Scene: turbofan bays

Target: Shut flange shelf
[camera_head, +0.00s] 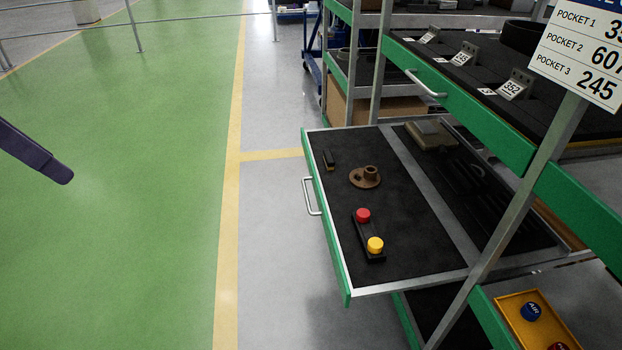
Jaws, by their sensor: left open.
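The flange shelf (415,238) is a pulled-out drawer with a black mat, a green front edge and a metal handle (308,196) on its left side. It stands well out of the green rack. A brown flange (366,179) lies on it, beside a black block with a red button (363,215) and a yellow button (375,245). My left gripper (58,173) is a dark shape at the left edge, over the green floor. It is open, far from the handle and touching nothing. My right gripper is out of view.
A higher shelf (440,62) with its own handle holds numbered brackets. A slanted metal post (515,215) crosses in front of the drawer's right part. A yellow tray (541,322) sits lower right. The floor between my left gripper and the drawer is clear.

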